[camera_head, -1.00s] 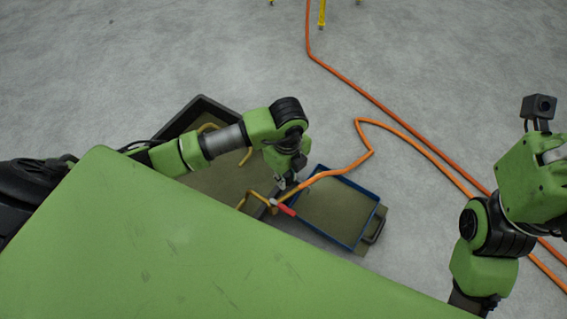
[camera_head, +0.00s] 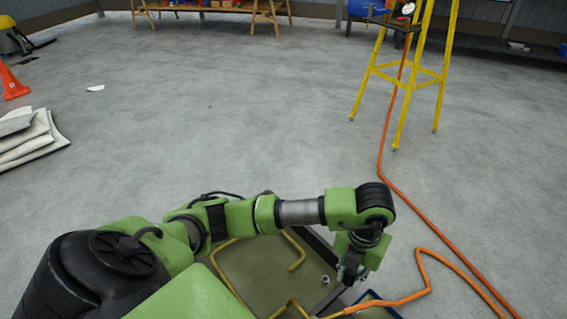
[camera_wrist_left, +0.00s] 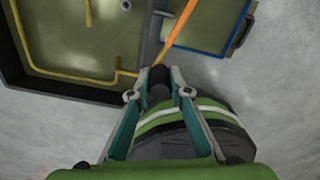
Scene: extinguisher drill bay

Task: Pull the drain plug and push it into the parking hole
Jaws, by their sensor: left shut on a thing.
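My left gripper (camera_head: 346,275) points down at the right edge of the olive basin (camera_head: 262,268). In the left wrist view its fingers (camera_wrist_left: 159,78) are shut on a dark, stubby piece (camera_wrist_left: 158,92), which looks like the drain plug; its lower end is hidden. A small grey round fitting (camera_head: 325,280) shows on the basin floor, and also at the top of the wrist view (camera_wrist_left: 126,5). I cannot tell whether it is the parking hole. A blue-rimmed tray (camera_wrist_left: 242,18) lies beside the basin. My right gripper is not in view.
A yellow bent pipe (camera_wrist_left: 70,72) runs along the basin. An orange hose (camera_head: 390,300) passes close to the gripper and across the floor. A yellow stand (camera_head: 404,85), an orange cone (camera_head: 12,82) and folded sheets (camera_head: 28,138) stand farther off. The middle floor is clear.

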